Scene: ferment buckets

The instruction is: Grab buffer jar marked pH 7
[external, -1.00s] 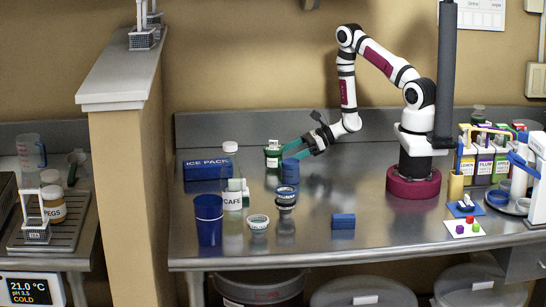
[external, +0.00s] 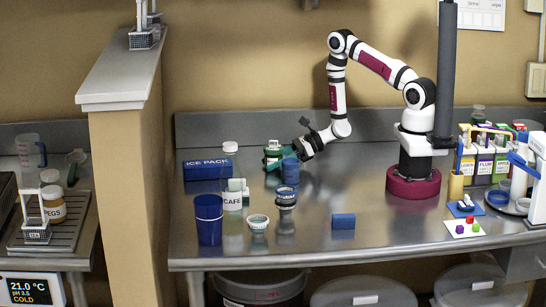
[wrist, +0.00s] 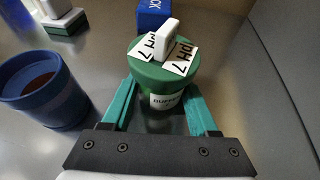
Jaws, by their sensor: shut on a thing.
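The buffer jar is green with a white label and "pH 7" tags on its lid; it shows in the wrist view (wrist: 165,75) and at the back of the counter in the external view (external: 272,147). My gripper is shut on the jar, with a teal finger on each side of its body, in the wrist view (wrist: 163,108) and the external view (external: 275,160). The jar looks upright. Part of its lower body is hidden by the fingers and the gripper's dark front. I cannot tell whether it touches the counter.
A blue cup (wrist: 45,90) stands close to the left of the jar in the wrist view. A blue ice pack (external: 203,168) lies left of the jar.

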